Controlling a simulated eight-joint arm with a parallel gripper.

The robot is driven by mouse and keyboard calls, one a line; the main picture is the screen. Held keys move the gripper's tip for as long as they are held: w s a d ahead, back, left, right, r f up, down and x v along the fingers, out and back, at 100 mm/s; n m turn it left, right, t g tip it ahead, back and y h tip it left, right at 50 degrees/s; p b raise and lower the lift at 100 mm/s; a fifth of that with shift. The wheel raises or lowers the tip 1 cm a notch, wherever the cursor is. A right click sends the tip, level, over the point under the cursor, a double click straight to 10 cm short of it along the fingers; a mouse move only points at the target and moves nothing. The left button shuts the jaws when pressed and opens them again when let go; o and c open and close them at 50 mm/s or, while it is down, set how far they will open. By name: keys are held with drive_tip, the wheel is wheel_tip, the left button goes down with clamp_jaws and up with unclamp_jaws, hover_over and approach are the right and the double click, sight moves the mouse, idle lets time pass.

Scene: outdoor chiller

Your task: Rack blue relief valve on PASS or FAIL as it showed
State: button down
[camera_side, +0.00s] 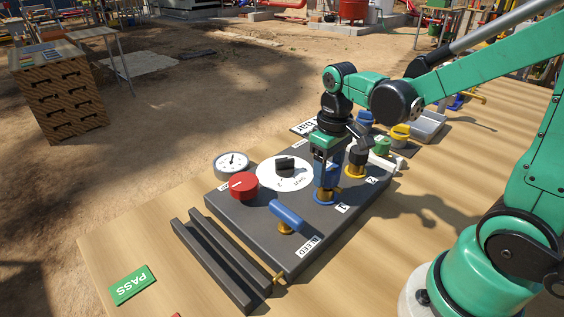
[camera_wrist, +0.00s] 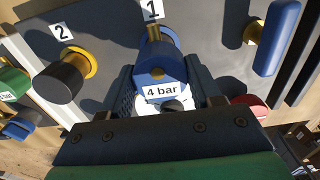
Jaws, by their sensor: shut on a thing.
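The blue relief valve (camera_side: 327,184) stands upright at the brass port marked 1 on the dark test block (camera_side: 240,222). In the wrist view the blue valve (camera_wrist: 156,62) carries a "4 bar" label and meets the brass fitting below it. My gripper (camera_side: 325,165) is shut on the valve from above, with a finger on each side in the wrist view (camera_wrist: 168,88). The green PASS plate (camera_side: 133,285) lies on the bench at the front left. A red edge (camera_side: 176,315) shows at the bottom of the side view, mostly cut off.
A black cap (camera_side: 358,155) sits on port 2. The block bears a white dial (camera_side: 300,178), a red knob (camera_side: 243,185) and a blue BLEED handle (camera_side: 287,214). A gauge (camera_side: 232,161) is behind. Dark rails (camera_side: 215,268) lie left; yellow (camera_side: 400,134) and green (camera_side: 382,146) parts stand right.

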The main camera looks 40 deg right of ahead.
sight(329, 168)
drive_tip(key=shift+r, duration=0.65)
drive_tip(key=shift+r, duration=2.6)
drive_tip(key=c, duration=1)
unclamp_jaws()
clamp_jaws()
